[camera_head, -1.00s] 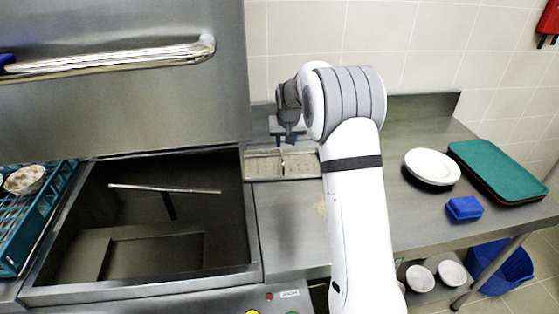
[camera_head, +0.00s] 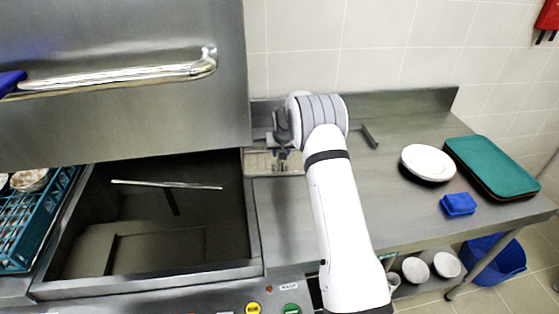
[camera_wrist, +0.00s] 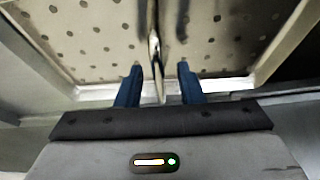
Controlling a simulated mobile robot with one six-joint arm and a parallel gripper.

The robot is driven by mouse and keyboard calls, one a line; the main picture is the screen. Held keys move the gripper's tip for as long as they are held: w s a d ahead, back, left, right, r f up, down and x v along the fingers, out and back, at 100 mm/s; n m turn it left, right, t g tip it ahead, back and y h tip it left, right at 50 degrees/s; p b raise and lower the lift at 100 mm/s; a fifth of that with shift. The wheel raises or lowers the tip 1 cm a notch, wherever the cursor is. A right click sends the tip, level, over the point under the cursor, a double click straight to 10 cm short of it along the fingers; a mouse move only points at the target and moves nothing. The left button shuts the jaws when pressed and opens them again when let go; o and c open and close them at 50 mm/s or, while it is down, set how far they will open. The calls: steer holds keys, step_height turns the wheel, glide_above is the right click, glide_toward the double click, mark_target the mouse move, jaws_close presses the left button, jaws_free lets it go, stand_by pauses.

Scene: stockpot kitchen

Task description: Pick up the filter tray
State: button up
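The filter tray (camera_head: 262,168) is a pale, perforated metal tray set into the counter beside the open washing tank. My arm partly covers it in the head view. In the wrist view the tray (camera_wrist: 95,40) fills the upper part, with dark round holes and a thin upright metal handle (camera_wrist: 155,50) along its middle. My gripper (camera_wrist: 160,88) is open, with one blue finger on each side of the handle and a visible gap on both sides. In the head view my gripper (camera_head: 281,152) is low over the tray; its fingertips are hard to make out.
The dishwasher tank (camera_head: 160,225) lies left, under a raised hood with a bar handle (camera_head: 120,76). A teal dish rack (camera_head: 35,225) is at far left. On the right counter are a dark bar (camera_head: 370,136), a white plate (camera_head: 428,162), a blue sponge (camera_head: 458,204) and green trays (camera_head: 492,166).

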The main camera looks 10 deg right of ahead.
steer(key=shift+c, duration=0.4)
jaws_close()
stand_by(1.0)
